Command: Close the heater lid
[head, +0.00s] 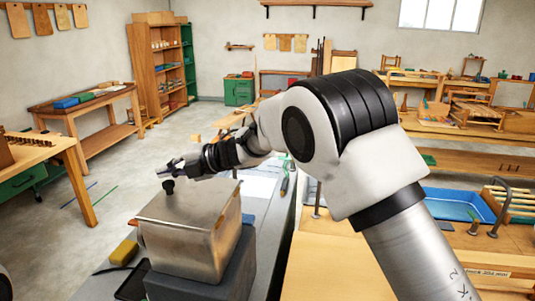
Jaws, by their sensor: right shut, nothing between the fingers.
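The heater is a brushed metal box (185,247) on a dark grey block (236,268) at the lower middle of the head view. Its metal lid (200,203) lies over the top, with a black knob (168,187) standing up from it. I cannot tell whether the lid sits fully flush. My right gripper (166,169) is shut and empty. It is close above and behind the knob in the picture; whether it touches cannot be told. My left gripper is not in view.
The heater stands on a grey bench (262,240) with a yellow sponge (124,252) to its left. A white sheet (258,187) lies behind it. A wooden bench with a blue tray (458,205) is at right. Open floor (120,205) lies to the left.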

